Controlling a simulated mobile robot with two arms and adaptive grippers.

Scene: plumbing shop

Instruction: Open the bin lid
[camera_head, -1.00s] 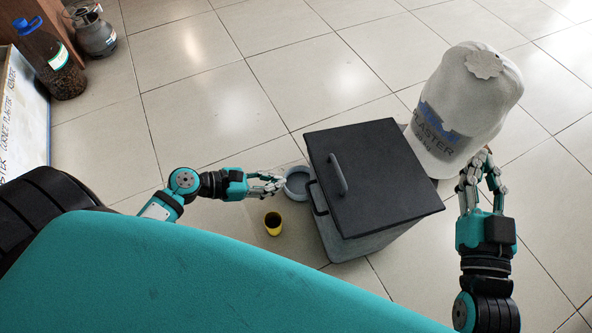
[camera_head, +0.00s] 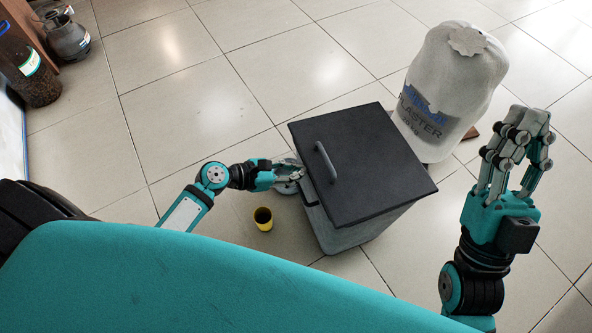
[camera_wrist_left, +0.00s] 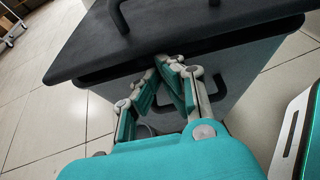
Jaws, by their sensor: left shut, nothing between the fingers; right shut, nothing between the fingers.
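The bin (camera_head: 345,236) is a grey box with a flat dark lid (camera_head: 380,165) on top. The lid has a bar handle (camera_head: 326,162) near its left side and looks down on the bin. My left gripper (camera_head: 301,176) is shut and empty at the lid's left edge. In the left wrist view its fingertips (camera_wrist_left: 170,62) are at the lid's near edge, just below the rim; I cannot tell whether they touch it. A side handle (camera_wrist_left: 215,90) on the bin wall shows behind the fingers. My right gripper (camera_head: 530,118) is shut and empty, right of the bin and apart from it.
A white plaster sack (camera_head: 455,85) stands behind the bin's right side. A bottle (camera_head: 35,80) and gas cylinder (camera_head: 68,38) stand far left.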

